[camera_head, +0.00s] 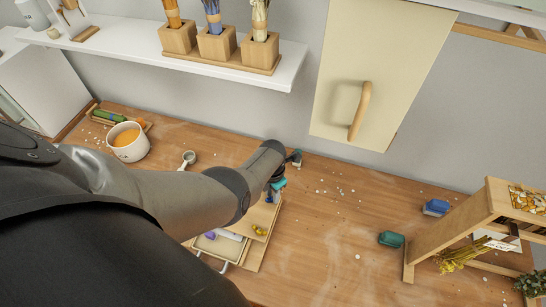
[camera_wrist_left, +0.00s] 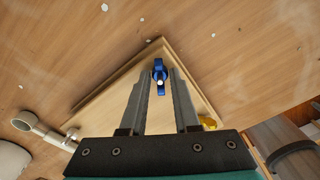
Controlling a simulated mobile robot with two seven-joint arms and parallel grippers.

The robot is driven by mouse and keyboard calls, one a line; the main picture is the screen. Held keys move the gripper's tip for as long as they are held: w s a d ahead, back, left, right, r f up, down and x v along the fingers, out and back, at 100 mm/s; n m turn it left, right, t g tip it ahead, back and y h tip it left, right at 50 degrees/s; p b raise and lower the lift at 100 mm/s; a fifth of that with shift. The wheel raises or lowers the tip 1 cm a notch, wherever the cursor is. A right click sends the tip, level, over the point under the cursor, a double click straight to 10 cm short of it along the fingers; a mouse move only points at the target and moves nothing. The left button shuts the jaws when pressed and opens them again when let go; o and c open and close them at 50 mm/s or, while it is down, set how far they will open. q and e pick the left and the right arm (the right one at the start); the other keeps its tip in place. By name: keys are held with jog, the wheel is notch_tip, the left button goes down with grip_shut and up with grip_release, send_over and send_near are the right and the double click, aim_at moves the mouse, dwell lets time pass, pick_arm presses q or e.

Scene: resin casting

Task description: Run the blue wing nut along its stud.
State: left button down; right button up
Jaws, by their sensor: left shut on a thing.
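The blue wing nut (camera_wrist_left: 159,77) shows in the left wrist view, between the fingertips of my left gripper (camera_wrist_left: 159,76). The gripper is shut on it. Nut and stud stand at the corner of a light wooden board (camera_wrist_left: 110,98). In the head view my left gripper (camera_head: 274,190) is over the board (camera_head: 262,216), and my forearm hides much of it. How far along the stud the nut sits, I cannot tell. My right gripper is in neither view.
A drawer tray (camera_head: 222,248) with small items is beside the board. The middle right of the table is mostly clear.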

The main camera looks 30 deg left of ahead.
pick_arm(q)
jog(key=c, duration=0.7)
grip_release()
jog(key=shift+r, duration=0.1)
jog(key=shift+r+b, duration=0.3)
jog(key=shift+r, duration=0.35)
jog(key=shift+r+p, duration=0.3)
jog(key=shift+r, duration=0.7)
